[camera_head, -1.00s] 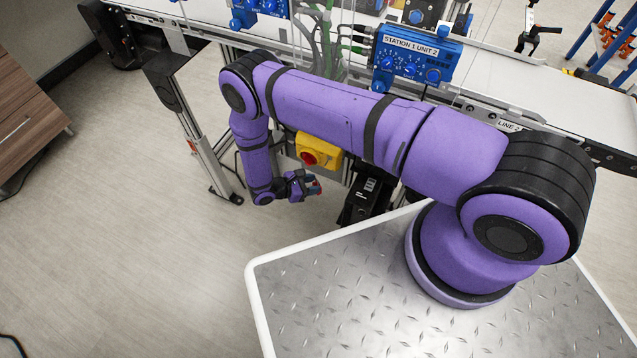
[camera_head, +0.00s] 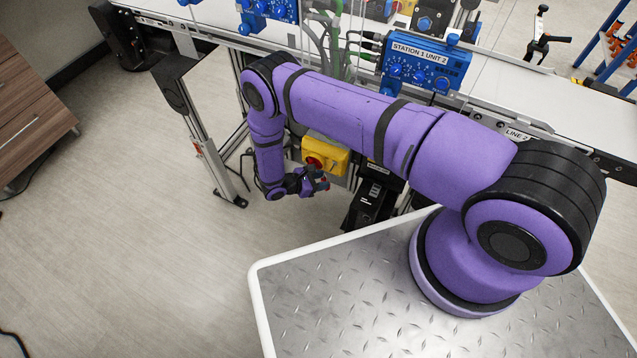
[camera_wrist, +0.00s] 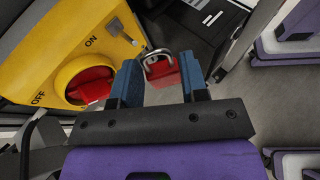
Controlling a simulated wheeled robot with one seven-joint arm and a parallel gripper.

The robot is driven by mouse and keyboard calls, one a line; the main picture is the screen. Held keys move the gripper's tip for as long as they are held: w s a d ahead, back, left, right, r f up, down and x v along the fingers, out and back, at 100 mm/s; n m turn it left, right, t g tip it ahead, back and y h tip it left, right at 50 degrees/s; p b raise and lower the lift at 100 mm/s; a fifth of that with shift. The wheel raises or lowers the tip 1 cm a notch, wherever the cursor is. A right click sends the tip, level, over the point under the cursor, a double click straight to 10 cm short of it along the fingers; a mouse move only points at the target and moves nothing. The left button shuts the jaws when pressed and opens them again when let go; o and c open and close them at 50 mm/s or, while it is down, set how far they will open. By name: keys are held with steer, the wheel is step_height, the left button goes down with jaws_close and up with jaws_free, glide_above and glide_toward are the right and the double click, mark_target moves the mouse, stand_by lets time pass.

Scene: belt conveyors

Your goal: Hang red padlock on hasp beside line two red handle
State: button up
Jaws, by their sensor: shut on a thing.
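The red padlock (camera_wrist: 160,75), with its silver shackle pointing up in the wrist view, is held between the two blue fingertips of my gripper (camera_wrist: 161,80). My gripper also shows in the head view (camera_head: 317,183), just below the yellow switch box (camera_head: 332,157). In the wrist view, the box (camera_wrist: 50,48) fills the upper left. Its red handle (camera_wrist: 92,84) sits in a round yellow knob between OFF and ON marks. A grey metal hasp (camera_wrist: 122,30) stands out beside ON, above and left of the padlock. The shackle is apart from it.
A black unit (camera_head: 372,203) stands right of the switch box, close to my gripper. The conveyor (camera_head: 500,95), labelled LINE 2, runs above, with a blue STATION 1 UNIT 2 box (camera_head: 422,65). A metal leg (camera_head: 213,165) stands to the left. Open floor (camera_head: 130,250) lies at left.

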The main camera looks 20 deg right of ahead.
steer(key=shift+w+d+f, duration=0.25)
steer(key=shift+w+d, duration=0.4)
steer(key=shift+w+d+f, duration=0.2)
steer(key=shift+w+d, duration=0.45)
steer(key=shift+w+d+f, duration=0.25)
steer(key=shift+w+d, duration=0.4)
steer(key=o, duration=1)
steer(key=shift+w, duration=0.1)
steer(key=shift+w+r, duration=0.1)
steer(key=shift+w, duration=0.1)
steer(key=shift+c, duration=0.2)
steer(key=shift+o, duration=0.3)
steer(key=v, duration=1)
steer(key=shift+s+a, duration=0.35)
steer(key=shift+a, duration=0.05)
